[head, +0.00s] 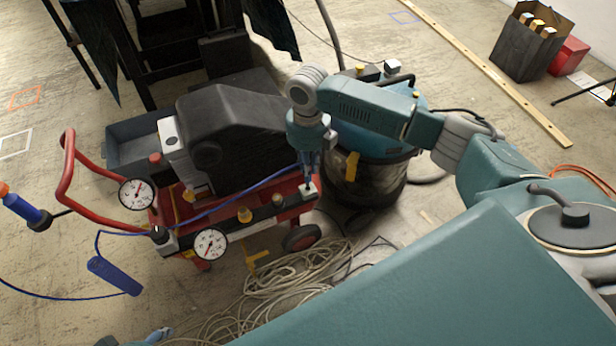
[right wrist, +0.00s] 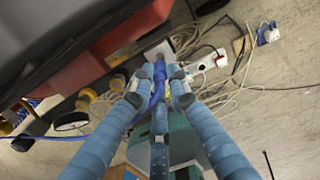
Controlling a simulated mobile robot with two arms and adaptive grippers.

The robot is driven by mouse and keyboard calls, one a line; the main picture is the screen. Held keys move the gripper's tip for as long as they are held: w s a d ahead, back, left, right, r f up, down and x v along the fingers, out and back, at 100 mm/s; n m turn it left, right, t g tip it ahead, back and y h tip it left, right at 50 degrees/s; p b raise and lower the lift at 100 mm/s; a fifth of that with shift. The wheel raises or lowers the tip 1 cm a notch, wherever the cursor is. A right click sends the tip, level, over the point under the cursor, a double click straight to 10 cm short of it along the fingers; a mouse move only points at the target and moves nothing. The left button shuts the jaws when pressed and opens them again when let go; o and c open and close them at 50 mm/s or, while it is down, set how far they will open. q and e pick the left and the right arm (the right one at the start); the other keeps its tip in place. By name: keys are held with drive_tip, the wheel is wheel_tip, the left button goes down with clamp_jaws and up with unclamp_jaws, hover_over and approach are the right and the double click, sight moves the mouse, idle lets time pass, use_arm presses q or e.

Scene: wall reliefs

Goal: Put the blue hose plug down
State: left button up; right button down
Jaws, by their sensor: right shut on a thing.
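My right gripper (head: 309,172) points down over the right end of the dark manifold bar (head: 265,212) on the red compressor cart (head: 225,215). In the right wrist view its blue fingers (right wrist: 158,92) are closed around the blue hose plug (right wrist: 158,72). The fingers hide much of the plug. A thin blue hose (head: 240,193) runs from the gripper leftward across the cart. I cannot tell whether the plug touches the grey fitting (head: 308,191) below it. A small blue and dark part at the bottom left edge of the head view may be my left gripper (head: 158,335).
Two pressure gauges (head: 136,193) (head: 210,244) and yellow knobs (head: 245,214) stand along the cart. A vacuum drum (head: 368,175) is close on the right. A tangled rope (head: 290,290) lies on the floor in front.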

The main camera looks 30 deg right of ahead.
wheel_tip(320, 180, down, 3)
drive_tip(key=shift+f, duration=0.15)
use_arm(q)
drive_tip(key=w+t, duration=0.1)
drive_tip(key=w+d+r, duration=0.1)
drive_tip(key=w, duration=0.1)
drive_tip(key=w+t, duration=0.1)
drive_tip(key=w, duration=0.1)
drive_tip(key=shift+w+d+r+t+h, duration=0.2)
drive_tip(key=shift+w+d+t+h, duration=0.05)
drive_tip(key=shift+d+t+h, duration=0.1)
use_arm(e)
drive_tip(key=shift+f, duration=0.15)
drive_tip(key=shift+f, duration=0.15)
drive_tip(key=c, duration=1.7)
unclamp_jaws()
drive_tip(key=shift+o, duration=0.2)
